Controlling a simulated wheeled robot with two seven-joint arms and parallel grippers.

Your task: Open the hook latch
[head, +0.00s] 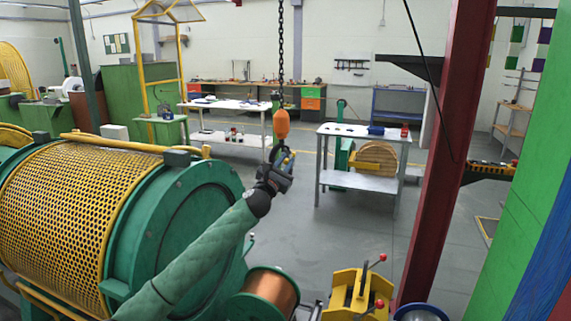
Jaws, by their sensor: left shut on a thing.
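A dark hook (273,154) hangs below an orange hook block (281,124) on a black chain (281,45). My left gripper (284,159) is at the right side of the hook's opening, where its latch sits, and is shut on it. The latch itself is too small and too covered by the jaws to make out, so its angle cannot be told. My left arm reaches up from the lower left, in front of the green machine. My right gripper is not in view.
A green strander with a yellow perforated guard (55,215) fills the left. A copper spool (271,294) and a yellow lever box (352,298) stand below. A metal table (360,184) stands behind. A dark red column (446,150) rises at right. Grey floor between is clear.

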